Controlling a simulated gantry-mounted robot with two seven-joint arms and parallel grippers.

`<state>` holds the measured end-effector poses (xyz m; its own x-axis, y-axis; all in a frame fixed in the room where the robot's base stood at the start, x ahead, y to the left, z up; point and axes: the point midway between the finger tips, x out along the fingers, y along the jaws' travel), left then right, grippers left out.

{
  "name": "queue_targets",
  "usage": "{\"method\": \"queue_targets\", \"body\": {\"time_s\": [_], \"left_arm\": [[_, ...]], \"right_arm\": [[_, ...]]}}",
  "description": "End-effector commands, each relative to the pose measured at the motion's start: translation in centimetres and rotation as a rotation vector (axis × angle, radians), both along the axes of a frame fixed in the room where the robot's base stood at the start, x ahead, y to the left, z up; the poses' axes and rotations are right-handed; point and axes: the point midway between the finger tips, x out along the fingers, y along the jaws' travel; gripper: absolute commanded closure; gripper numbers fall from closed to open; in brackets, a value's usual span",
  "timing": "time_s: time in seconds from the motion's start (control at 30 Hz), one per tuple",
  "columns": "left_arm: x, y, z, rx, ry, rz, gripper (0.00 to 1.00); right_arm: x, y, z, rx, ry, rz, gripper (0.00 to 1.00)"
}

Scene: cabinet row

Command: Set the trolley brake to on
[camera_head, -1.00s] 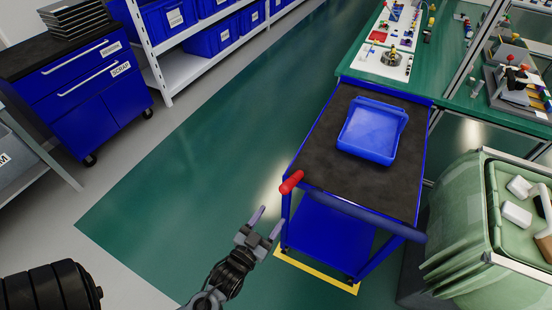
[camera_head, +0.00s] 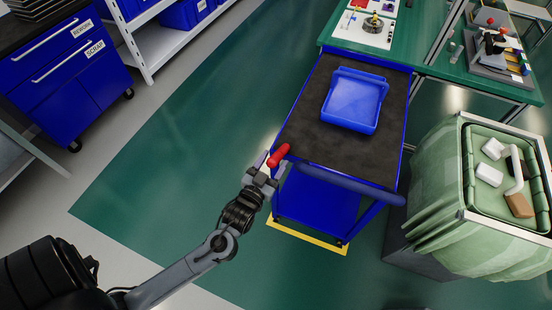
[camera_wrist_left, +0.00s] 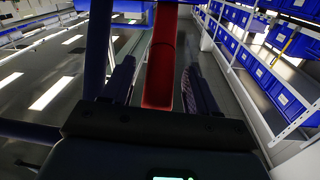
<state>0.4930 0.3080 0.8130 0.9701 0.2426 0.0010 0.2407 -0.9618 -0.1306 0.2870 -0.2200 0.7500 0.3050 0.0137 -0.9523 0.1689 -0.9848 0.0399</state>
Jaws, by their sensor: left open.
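The blue trolley (camera_head: 310,115) with a black top stands in the middle of the head view. Its red brake lever (camera_head: 278,155) sticks out at the near left corner, angled up. My left gripper (camera_head: 270,168) is at this lever, with the fingers open. In the left wrist view the red lever (camera_wrist_left: 161,70) runs between the two spread fingers of the left gripper (camera_wrist_left: 158,85), with gaps showing on both sides. The lever's far end is cut off by the top of that view. My right gripper is in neither view.
A blue bin (camera_head: 352,105) sits on the trolley top. The trolley's blue push bar (camera_head: 350,187) runs along its near edge. A green waste container (camera_head: 440,195) stands close at the right, and a green workbench (camera_head: 420,55) behind. The floor left of the trolley is clear.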

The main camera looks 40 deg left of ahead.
Motion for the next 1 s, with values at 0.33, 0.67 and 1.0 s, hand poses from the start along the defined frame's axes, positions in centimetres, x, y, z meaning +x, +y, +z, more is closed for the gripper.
{"method": "queue_targets", "body": {"time_s": [0.33, 0.67, 1.0], "left_arm": [[2.2, 0.6, -0.1, 0.0, 0.002, 0.001, 0.41], [2.2, 0.6, 0.0, 0.0, 0.001, 0.0, 0.53], [2.2, 0.6, 0.0, 0.0, 0.001, 0.001, 1.0]], "right_arm": [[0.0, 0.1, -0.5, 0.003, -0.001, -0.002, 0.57], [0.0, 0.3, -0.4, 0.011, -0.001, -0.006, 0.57], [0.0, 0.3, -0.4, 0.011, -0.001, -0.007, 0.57]]}}
